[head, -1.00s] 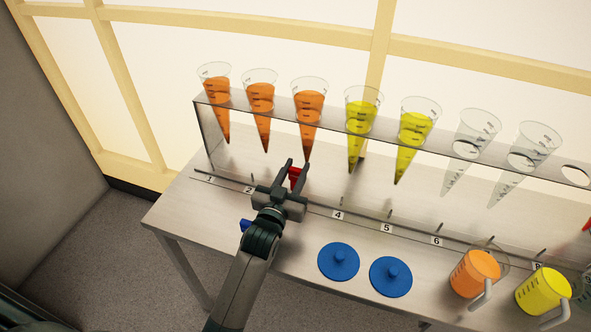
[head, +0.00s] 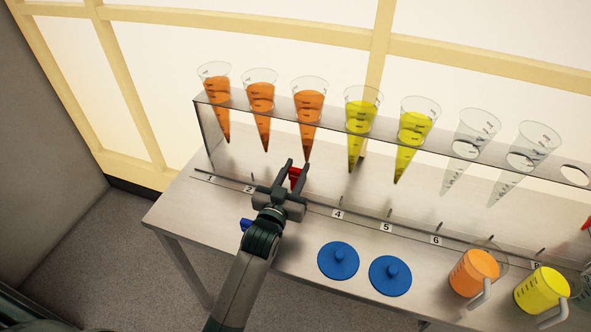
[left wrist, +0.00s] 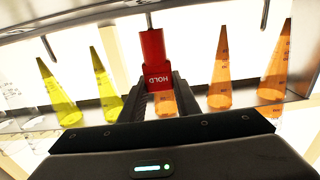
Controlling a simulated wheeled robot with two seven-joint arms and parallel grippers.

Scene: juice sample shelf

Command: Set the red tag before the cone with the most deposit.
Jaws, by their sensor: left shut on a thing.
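The red tag (head: 295,177) is between the fingers of my left gripper (head: 298,167), near the rail at the place between labels 2 and 4. In the left wrist view the tag (left wrist: 152,58) reads "HOLD" and my left gripper (left wrist: 160,85) is shut on it. Three orange cones stand in the rack; the third orange cone (head: 308,110) is just behind the tag. To its right are two yellow cones, the first (head: 361,118) and the second (head: 413,128), then empty clear cones (head: 472,135). I cannot make out deposit levels in the tips. My right gripper is not visible.
The metal rack (head: 390,139) holds the cones above the table. A numbered rail (head: 365,212) runs along its front. Two blue lids (head: 338,262), an orange jug (head: 474,270) and a yellow jug (head: 541,289) stand at the front right.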

